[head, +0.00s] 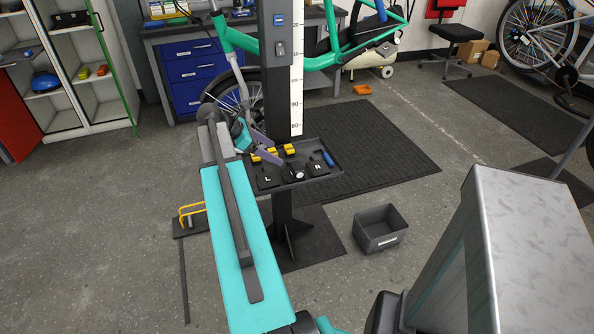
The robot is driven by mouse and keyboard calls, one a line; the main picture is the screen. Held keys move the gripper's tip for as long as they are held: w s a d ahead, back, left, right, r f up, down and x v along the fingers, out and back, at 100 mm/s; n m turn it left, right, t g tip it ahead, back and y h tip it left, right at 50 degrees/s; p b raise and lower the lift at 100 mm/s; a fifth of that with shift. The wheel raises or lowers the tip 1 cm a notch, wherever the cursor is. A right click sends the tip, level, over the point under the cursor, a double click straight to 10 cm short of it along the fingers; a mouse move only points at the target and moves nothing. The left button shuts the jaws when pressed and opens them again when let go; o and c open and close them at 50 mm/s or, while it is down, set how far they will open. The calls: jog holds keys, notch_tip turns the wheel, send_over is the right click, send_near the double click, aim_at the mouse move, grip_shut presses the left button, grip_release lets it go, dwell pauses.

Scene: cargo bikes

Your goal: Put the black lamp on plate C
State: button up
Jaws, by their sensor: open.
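A dark tray (335,174) is fixed to the upright post and holds small black plates. The left plate (267,181) reads L and the right plate (318,168) reads R. Between them is a small dark thing with a pale round face, probably the black lamp (294,173). It seems to be at the middle plate, whose letter I cannot read. My gripper (264,149), with a purple-grey finger, is open over the tray's left back part, left of the lamp. My arm hides part of the tray's left side, and I see nothing held.
Several yellow pieces (272,153) and a blue item (328,159) lie in the tray. The post (277,95) with a ruler stands close behind. A dark grey bin (380,228) is on the floor at right. A teal bike (325,58) stands behind.

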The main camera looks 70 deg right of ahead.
send_near(297, 166)
jog(key=shift+p+x, duration=0.3)
jog(key=shift+x, duration=2.25)
jog(key=shift+d, duration=0.1)
jog(key=shift+p+x, duration=0.5)
jog(key=shift+x, duration=2.05)
jog(key=c, duration=1.2)
jog(key=shift+c, duration=0.2)
